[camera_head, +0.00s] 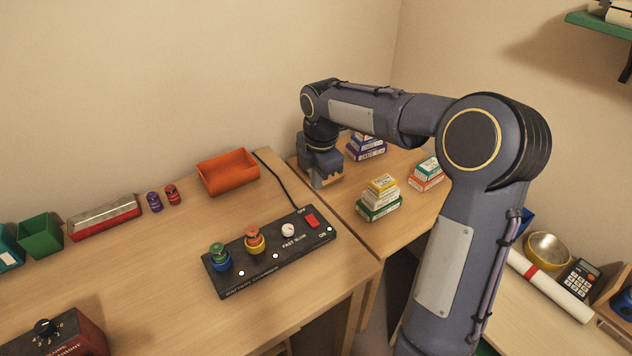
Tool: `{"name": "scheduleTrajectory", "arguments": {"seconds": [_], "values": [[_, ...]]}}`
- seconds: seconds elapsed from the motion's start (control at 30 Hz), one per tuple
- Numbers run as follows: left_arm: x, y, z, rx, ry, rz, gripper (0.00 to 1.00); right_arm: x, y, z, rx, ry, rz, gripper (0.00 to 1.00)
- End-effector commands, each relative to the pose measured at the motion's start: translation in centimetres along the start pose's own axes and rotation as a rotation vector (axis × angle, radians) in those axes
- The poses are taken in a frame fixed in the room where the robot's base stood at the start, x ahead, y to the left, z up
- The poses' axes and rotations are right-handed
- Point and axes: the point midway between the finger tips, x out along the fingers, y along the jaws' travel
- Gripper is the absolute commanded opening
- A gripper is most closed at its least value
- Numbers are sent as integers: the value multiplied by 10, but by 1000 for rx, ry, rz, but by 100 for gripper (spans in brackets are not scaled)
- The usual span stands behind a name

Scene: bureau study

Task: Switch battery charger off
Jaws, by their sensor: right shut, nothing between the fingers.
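The battery charger (264,271) is a long black box on the desk, with its cable running off behind it. A red switch (312,220) sits at its right end, between an OFF label and an ON label. I cannot tell which way it is tilted. A white knob (288,230) marked FAST SLOW is to its left. Batteries stand in two round bays, a green one (217,250) and an orange one (253,234). Small white lights show along the front edge. My right gripper (324,184) points down behind the charger's right end, shut, empty and apart from the switch. My left gripper is out of view.
An orange tray (228,173) stands behind the charger. Stacks of small boxes (380,199) stand right of my right gripper. Two small batteries (163,198), a red-based metal box (105,218) and a green bin (40,236) are at left. A red dial box (58,338) is front left.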

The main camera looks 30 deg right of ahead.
Motion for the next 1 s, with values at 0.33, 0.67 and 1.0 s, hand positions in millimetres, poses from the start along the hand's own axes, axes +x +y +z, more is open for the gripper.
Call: {"name": "scheduleTrajectory", "arguments": {"seconds": [0.33, 0.67, 1.0], "values": [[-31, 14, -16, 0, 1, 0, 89, -4, 13, 2, 2, 1, 2, 0], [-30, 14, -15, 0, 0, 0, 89, 1, 13, 2, 1, 0, 2, 0], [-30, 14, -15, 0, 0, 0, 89, 57, 12, 1, 0, 2, -3, 0]]}}
